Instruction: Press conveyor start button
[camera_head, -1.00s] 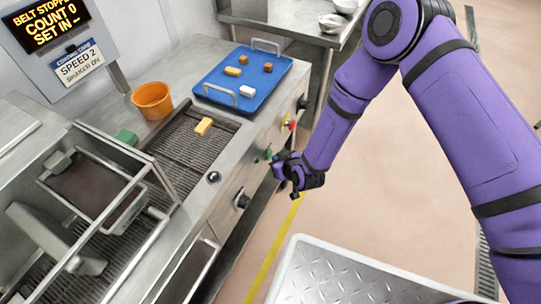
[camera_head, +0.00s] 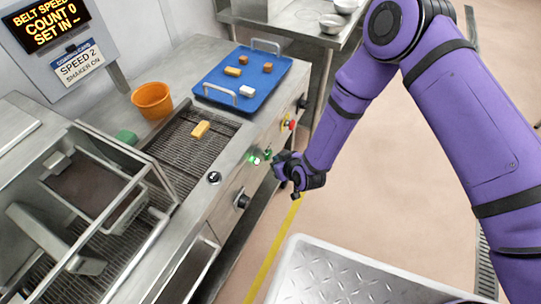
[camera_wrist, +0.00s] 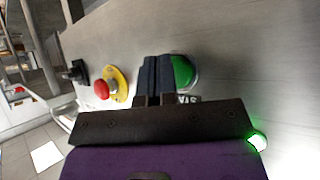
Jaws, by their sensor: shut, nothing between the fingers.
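The green start button (camera_wrist: 184,72) is on the machine's front panel, in the wrist view just right of my fingertips, partly hidden by them. My gripper (camera_wrist: 158,62) is shut and empty, its fingertips at or very near the button; I cannot tell if they touch. In the head view my gripper (camera_head: 277,163) is beside the front panel. A small green lamp (camera_head: 255,158) glows there, and it also shows in the wrist view (camera_wrist: 257,140). The display (camera_head: 41,25) now reads "BELT SPEED", with count 0. The conveyor belt (camera_head: 183,150) carries a yellow piece (camera_head: 201,129).
A red stop button on a yellow plate (camera_wrist: 112,87) and a black knob (camera_wrist: 75,72) sit left of my fingers in the wrist view.

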